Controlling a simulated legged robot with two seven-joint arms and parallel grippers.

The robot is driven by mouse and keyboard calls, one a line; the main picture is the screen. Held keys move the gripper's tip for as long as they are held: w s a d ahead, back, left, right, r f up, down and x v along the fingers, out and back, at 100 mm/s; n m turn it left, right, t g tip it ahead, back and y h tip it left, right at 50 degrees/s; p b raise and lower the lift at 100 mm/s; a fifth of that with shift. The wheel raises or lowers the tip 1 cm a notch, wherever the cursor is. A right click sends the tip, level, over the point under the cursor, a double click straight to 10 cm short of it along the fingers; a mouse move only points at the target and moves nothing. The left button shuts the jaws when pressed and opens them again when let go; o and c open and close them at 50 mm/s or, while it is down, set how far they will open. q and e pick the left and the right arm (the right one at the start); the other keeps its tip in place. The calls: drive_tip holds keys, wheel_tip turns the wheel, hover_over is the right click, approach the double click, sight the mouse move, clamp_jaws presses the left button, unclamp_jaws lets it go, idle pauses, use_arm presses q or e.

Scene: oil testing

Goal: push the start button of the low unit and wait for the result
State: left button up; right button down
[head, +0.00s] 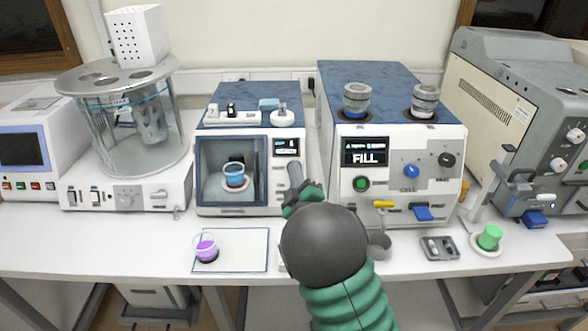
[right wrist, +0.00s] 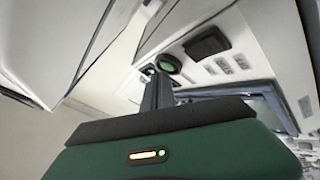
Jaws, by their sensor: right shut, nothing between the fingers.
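The low unit (head: 209,209) is a white box with a blue top, a glass-fronted chamber and a small lit display (head: 286,146) too small to read. A cup with blue liquid (head: 235,176) stands in its chamber. My right gripper (head: 295,173) is shut and empty in front of the unit's right-hand control panel, hiding its lower part in the head view. In the right wrist view, the shut fingers (right wrist: 155,90) point at the panel, close beside a round green button (right wrist: 168,64). I cannot tell whether they touch it. My left gripper is not in view.
A taller unit (head: 390,185) reading FILL stands close right, with its own green button (head: 361,184). A cup with purple liquid (head: 206,248) stands on a white mat (head: 245,252). A glass bath (head: 125,125) stands left. A green-topped item (head: 490,237) sits at the bench's right.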

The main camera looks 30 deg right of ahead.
drive_tip(key=shift+f, duration=0.2)
drive_tip(key=shift+w+d+f, duration=0.2)
drive_tip(key=shift+w, duration=0.15)
drive_tip(key=shift+s+r, duration=0.15)
drive_tip(key=shift+s+a+r+p, duration=0.2)
drive_tip(key=shift+s+r+p, duration=0.2)
drive_tip(key=shift+r, duration=0.05)
drive_tip(key=shift+s, duration=0.15)
drive_tip(key=shift+a, duration=0.1)
